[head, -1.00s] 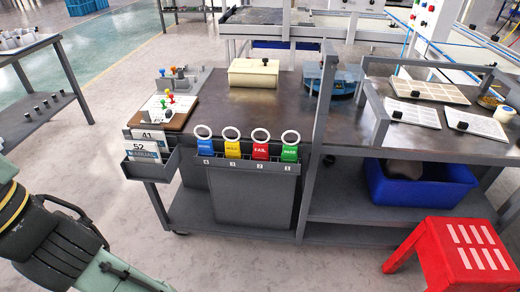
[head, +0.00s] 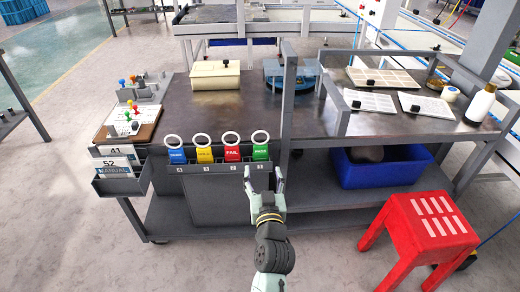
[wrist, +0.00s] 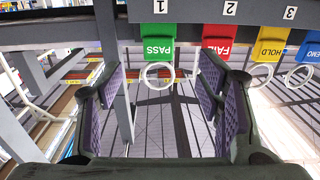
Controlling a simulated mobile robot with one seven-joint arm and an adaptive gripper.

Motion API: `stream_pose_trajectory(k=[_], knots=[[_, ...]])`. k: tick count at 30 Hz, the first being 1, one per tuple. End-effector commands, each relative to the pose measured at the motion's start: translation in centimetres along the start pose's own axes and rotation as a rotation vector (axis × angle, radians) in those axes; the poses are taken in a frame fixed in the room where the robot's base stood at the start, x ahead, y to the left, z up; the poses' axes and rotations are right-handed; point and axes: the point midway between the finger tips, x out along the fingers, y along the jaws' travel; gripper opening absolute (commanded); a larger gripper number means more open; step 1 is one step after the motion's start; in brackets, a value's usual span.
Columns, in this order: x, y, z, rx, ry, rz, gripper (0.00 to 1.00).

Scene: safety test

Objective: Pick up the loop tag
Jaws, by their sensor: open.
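Several loop tags with white rings hang in a row on the cart's front rail: a blue tag (head: 176,157), a yellow tag (head: 204,155), a red FAIL tag (head: 232,154) and a green PASS tag (head: 260,152). My gripper (head: 266,178) is open and empty, just in front of and below the green tag. In the wrist view the tags appear upside down. The green tag (wrist: 158,40) has its ring in line with the gap between my fingers (wrist: 160,98); the red tag (wrist: 217,38) is beside the right finger. I see no contact.
A grey post (head: 289,110) stands close right of the green tag. A dark panel (head: 215,200) hangs below the tags. A blue bin (head: 390,173) sits on the lower shelf, and a red stool (head: 425,225) stands at right front. A document holder (head: 122,185) is at left.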

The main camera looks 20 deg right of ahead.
Motion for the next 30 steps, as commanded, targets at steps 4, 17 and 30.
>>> stream_pose_trajectory(k=[4, 17, 30], knots=[[2.3, 0.2, -0.2, 0.0, -0.002, 0.003, 0.6], [7.1, 0.2, -0.2, -0.001, -0.002, 0.003, 0.6], [10.3, 0.3, 0.3, 0.0, -0.001, 0.003, 0.6]])
